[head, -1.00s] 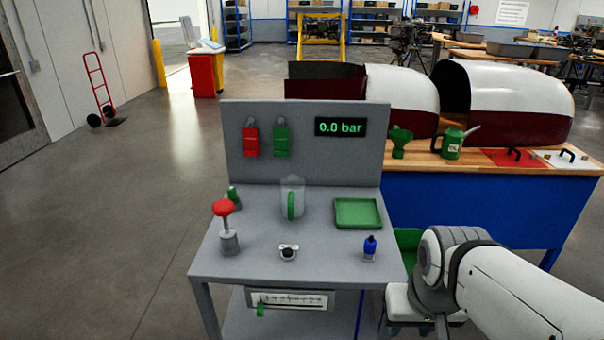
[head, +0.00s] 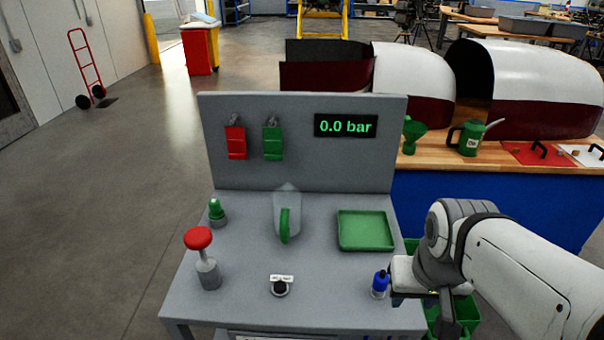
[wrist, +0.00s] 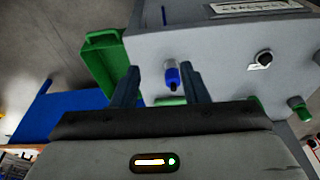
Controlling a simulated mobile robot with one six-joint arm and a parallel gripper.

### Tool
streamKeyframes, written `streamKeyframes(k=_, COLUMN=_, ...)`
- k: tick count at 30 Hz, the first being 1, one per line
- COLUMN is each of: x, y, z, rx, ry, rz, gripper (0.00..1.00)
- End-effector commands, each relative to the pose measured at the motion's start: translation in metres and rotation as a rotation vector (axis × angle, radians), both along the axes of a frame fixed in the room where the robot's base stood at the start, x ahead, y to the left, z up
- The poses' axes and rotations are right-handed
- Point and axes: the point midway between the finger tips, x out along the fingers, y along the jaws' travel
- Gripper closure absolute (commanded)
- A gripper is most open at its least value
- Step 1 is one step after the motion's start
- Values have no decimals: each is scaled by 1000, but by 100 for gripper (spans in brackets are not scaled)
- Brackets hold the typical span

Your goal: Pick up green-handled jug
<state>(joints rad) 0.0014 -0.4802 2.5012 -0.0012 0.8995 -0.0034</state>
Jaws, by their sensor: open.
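The green-handled jug (head: 285,222) is a clear, see-through vessel with a green handle. It stands upright on the grey stand (head: 330,290), in front of the back panel. My gripper (wrist: 158,70) is open. In the wrist view its two dark fingers are apart, with a small blue-topped bottle (wrist: 172,76) showing between them. In the head view my arm's end is at the right edge of the stand, beside that bottle, well to the right of the jug. I cannot pick out the jug in the wrist view.
A green tray (head: 365,230) lies right of the jug. A red-topped plunger (head: 198,238), a green-capped item (head: 216,210) and a black knob (head: 279,287) are on the stand. A wooden-topped bench (head: 440,164) with a green can (head: 470,138) stands behind right.

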Motion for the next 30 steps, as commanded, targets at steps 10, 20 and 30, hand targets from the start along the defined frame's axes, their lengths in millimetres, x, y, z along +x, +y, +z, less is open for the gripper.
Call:
streamKeyframes(k=10, x=17, y=54, z=-26, rx=286, ry=285, rz=-220, gripper=56)
streamKeyframes(k=20, x=79, y=144, z=-48, rx=781, ry=777, rz=-626, gripper=56)
streamKeyframes(k=30, x=186, y=186, z=-82, rx=1269, ry=1174, rz=-1032, gripper=56)
